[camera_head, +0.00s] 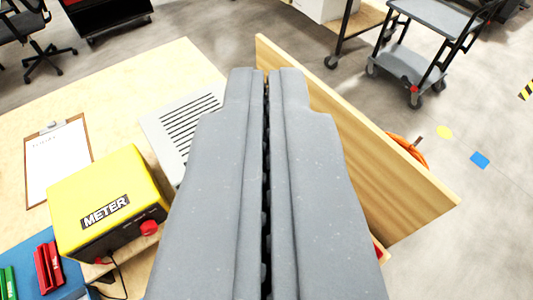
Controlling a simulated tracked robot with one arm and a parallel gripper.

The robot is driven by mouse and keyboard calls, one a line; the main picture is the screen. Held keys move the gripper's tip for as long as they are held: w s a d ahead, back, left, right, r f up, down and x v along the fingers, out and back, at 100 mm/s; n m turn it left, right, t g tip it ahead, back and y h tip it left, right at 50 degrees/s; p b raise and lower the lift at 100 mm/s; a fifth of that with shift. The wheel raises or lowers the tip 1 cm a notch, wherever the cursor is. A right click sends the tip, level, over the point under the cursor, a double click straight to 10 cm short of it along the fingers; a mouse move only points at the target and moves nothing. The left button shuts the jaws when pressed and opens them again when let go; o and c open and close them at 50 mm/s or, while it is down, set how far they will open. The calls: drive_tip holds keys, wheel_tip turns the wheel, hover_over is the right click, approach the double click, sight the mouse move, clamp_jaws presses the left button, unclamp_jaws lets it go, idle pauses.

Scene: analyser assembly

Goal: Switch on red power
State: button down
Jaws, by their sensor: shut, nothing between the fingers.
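My gripper (266,80) fills the middle of the view, its two grey fingers together with nothing between them. It points out over the wooden table toward an upright wooden board. A yellow box labelled METER (108,200) stands on the table to the left of my gripper. A red knob (149,228) sits on the meter's dark front face, near its right end. My gripper is apart from the knob, to its right in the picture. I cannot tell whether this knob is the red power switch. The area behind the fingers is hidden.
A grey vented panel (182,122) lies left of the fingers, partly hidden. A clipboard (57,160) lies at the left. Red pieces (47,268) and green pieces lie on a blue surface at lower left. The wooden board (375,150) rises on the right. A cart (425,68) stands beyond.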

drive_tip(key=shift+s, duration=0.1)
drive_tip(key=w+d+f+m+g+y+p, duration=0.1)
drive_tip(key=w+d+f+m+g+p, duration=0.15)
drive_tip(key=w+f+p, duration=0.4)
drive_tip(key=w+d+f+m+g+y+p, duration=0.1)
drive_tip(key=w+f+m+g+p, duration=0.2)
drive_tip(key=w+f, duration=0.6)
drive_tip(key=d+f+m+g+y+p, duration=0.1)
drive_tip(key=f+p, duration=0.3)
drive_tip(key=f, duration=0.5)
drive_tip(key=d+f+m+g+y+p, duration=0.1)
drive_tip(key=f+m+p, duration=0.3)
drive_tip(key=f, duration=0.6)
drive_tip(key=shift+w+d+f+g+y+p, duration=0.25)
drive_tip(key=shift+w+d+g+y+p, duration=0.15)
drive_tip(key=shift+d+g+p, duration=0.25)
drive_tip(key=shift+a, duration=0.15)
